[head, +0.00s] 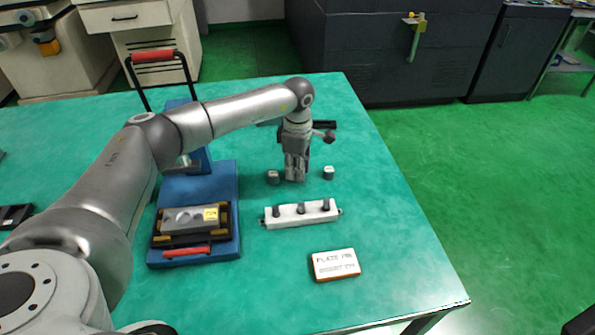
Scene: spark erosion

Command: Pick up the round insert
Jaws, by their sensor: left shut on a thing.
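My left gripper (296,178) points straight down over the green table and is shut on the round insert. The insert is mostly hidden between the fingers, so its shape cannot be made out. One small grey cylindrical piece (273,177) stands just left of the fingers. Another one (328,172) stands a little to their right. Both are apart from the gripper. My right gripper is not in view.
A white bar with several dark pegs (290,216) lies in front of the gripper. A labelled box (335,265) lies nearer. A blue stand (225,180) with a metal block (185,220) is at left. The table's right side (400,260) is clear.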

